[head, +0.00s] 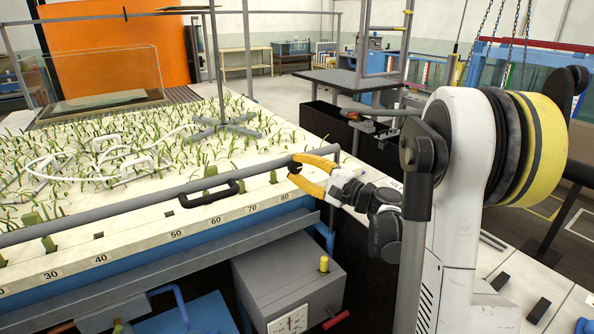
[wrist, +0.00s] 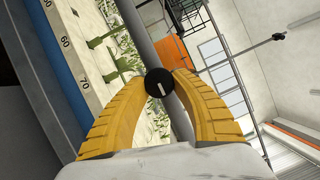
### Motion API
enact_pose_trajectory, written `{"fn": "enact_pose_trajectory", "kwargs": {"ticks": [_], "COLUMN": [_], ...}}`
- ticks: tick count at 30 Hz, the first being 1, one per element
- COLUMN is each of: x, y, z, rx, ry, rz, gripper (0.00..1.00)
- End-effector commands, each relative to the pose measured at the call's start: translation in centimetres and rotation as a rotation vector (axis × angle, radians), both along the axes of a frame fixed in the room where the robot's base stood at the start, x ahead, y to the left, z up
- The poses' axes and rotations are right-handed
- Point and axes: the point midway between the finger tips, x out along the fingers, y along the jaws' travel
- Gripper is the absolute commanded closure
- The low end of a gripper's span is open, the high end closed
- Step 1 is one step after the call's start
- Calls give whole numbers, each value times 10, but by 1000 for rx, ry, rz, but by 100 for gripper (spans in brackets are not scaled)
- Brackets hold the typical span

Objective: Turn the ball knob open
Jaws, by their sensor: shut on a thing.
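The ball knob (wrist: 159,82) is a dark, round knob with a pale mark on its face, in the middle of the wrist view. It sits in front of a grey rail (wrist: 165,45). My gripper (head: 294,168) has yellow fingers, and in the head view it reaches left to the rail near the 80 mark. In the wrist view the fingertips are closed on the knob from both sides.
A black handle (head: 209,195) stands on the flume edge left of my gripper. A numbered scale (head: 175,235) runs along the edge. Below is a grey box (head: 285,280) with a yellow-topped post and a red handle. Green plants cover the pale bed behind.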

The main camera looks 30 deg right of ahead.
Motion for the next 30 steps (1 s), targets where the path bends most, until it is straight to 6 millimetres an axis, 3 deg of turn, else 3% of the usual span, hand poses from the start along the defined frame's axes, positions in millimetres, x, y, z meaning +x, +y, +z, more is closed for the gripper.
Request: {"fn": "enact_pose_trajectory", "kwargs": {"ticks": [14, 15, 17, 26, 30], "x": [0, 0, 0, 0, -11], "y": [0, 0, 0, 0, -6], "z": [1, 1, 1, 0, -1], "rx": [16, 14, 14, 13, 13], "ry": [-1, 0, 0, 0, 0], "rz": [0, 0, 0, 0, -2], "gripper": [100, 64, 47, 47, 47]}}
